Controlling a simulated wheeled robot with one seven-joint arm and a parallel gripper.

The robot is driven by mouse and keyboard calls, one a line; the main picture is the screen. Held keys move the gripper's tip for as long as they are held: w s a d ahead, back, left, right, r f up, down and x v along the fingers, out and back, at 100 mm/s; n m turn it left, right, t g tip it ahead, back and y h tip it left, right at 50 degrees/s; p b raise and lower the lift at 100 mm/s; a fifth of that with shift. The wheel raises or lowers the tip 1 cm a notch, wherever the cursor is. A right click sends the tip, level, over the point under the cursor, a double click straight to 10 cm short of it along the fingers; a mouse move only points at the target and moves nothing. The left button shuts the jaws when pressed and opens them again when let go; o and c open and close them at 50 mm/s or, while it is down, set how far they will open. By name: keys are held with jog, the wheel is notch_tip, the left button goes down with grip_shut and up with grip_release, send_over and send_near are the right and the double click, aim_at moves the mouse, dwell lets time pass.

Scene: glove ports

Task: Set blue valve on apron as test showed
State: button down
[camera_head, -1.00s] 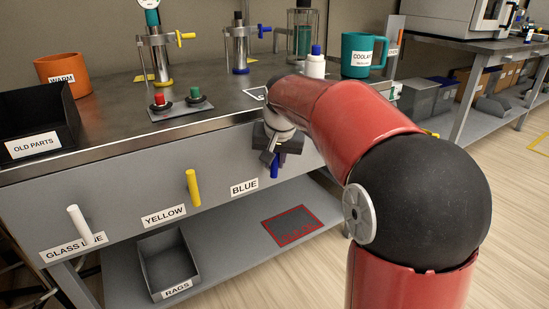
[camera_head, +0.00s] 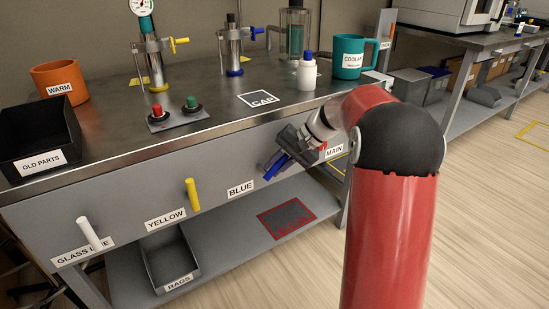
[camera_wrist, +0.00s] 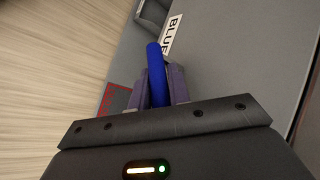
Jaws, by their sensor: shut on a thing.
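The blue valve (camera_head: 274,168) is a lever handle on the grey apron (camera_head: 130,195), to the right of the BLUE label (camera_head: 241,189). My gripper (camera_head: 284,160) is shut on it. In the head view the visible part of the handle slants down to the left. In the wrist view the blue handle (camera_wrist: 156,72) sits between both fingers, with its tip reaching past them. The gripper hides the handle's pivot. The yellow valve handle (camera_head: 192,194) stands about upright above its YELLOW label. The white GLASS LINE handle (camera_head: 88,234) leans to the left at its top.
The MAIN label (camera_head: 334,151) is to the right of my gripper. On the bench above stand a white bottle (camera_head: 307,74), a teal COOLANT mug (camera_head: 349,56) and a red-and-green button plate (camera_head: 178,116). A RAGS tray (camera_head: 170,260) and a red-framed mat (camera_head: 287,218) are on the shelf below.

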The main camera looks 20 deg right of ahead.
jog(key=shift+d+f+m+g+y+p, duration=0.1)
jog(key=shift+f+m+g+y+p, duration=0.25)
jog(key=shift+y, duration=0.75)
jog(key=shift+d+f+m+g+y+p, duration=0.15)
jog(key=shift+f+m+y+p, duration=0.2)
jog(key=shift+f+y, duration=0.55)
jog(key=shift+d+f+m+g+y+p, duration=0.1)
jog(key=shift+f+m+y+p, duration=0.25)
jog(key=shift+y, duration=0.95)
jog(key=c, duration=1.3)
grip_release()
jog(key=shift+a+r, duration=0.1)
jog(key=shift+r, duration=0.05)
jog(key=shift+c, duration=0.2)
jog(key=shift+r, duration=0.1)
jog(key=v, duration=0.7)
jog(key=shift+d, duration=0.35)
